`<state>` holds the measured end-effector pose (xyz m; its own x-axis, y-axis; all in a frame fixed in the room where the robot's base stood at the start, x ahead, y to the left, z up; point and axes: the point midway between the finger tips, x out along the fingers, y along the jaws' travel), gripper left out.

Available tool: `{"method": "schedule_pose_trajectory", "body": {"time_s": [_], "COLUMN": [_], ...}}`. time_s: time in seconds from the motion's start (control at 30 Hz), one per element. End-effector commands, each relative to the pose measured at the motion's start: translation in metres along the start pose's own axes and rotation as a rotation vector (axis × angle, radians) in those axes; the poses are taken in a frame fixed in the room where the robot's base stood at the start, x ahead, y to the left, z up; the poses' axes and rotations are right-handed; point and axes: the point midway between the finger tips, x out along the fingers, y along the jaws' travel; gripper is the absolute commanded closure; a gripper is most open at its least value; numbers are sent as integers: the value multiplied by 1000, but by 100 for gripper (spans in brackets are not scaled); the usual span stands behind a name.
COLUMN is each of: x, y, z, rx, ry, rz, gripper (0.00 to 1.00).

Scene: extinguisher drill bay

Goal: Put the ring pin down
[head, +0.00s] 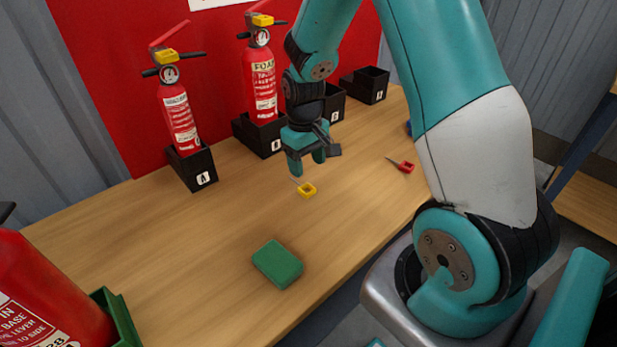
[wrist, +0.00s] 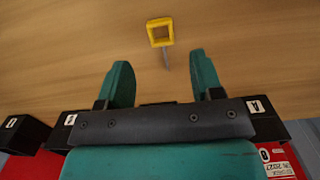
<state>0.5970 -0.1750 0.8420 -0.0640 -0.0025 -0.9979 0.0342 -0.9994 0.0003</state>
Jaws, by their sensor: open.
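A yellow ring pin (head: 307,190) lies on the wooden bench (head: 190,250), just in front of my gripper (head: 307,164). Its square ring faces the front and its thin shaft points back toward the gripper. In the wrist view the yellow ring pin (wrist: 160,33) lies just beyond the fingertips, with its shaft pointing toward the gap between them. My gripper (wrist: 160,68) is open, pointing down above the bench, with nothing between its fingers. A red ring pin (head: 404,166) lies farther right on the bench.
Two red extinguishers (head: 178,115) (head: 261,80) stand in black holders against the red panel. More black holders (head: 371,84) stand to the right. A green block (head: 278,264) lies near the front edge.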

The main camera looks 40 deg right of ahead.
Motion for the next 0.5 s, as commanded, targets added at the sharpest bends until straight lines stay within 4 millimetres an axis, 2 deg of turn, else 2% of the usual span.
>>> {"method": "schedule_pose_trajectory", "body": {"time_s": [0.03,0.1,0.33,0.43,0.5], "x": [-12,-25,-50,-71,-93], "y": [0,0,-5,-32,-66], "z": [-1,-1,0,8,21], "rx": [0,0,-10,-59,-123], "ry": [4,4,7,35,69], "rz": [1,1,-4,-31,-67], "gripper": [40,40,40,40,40]}}
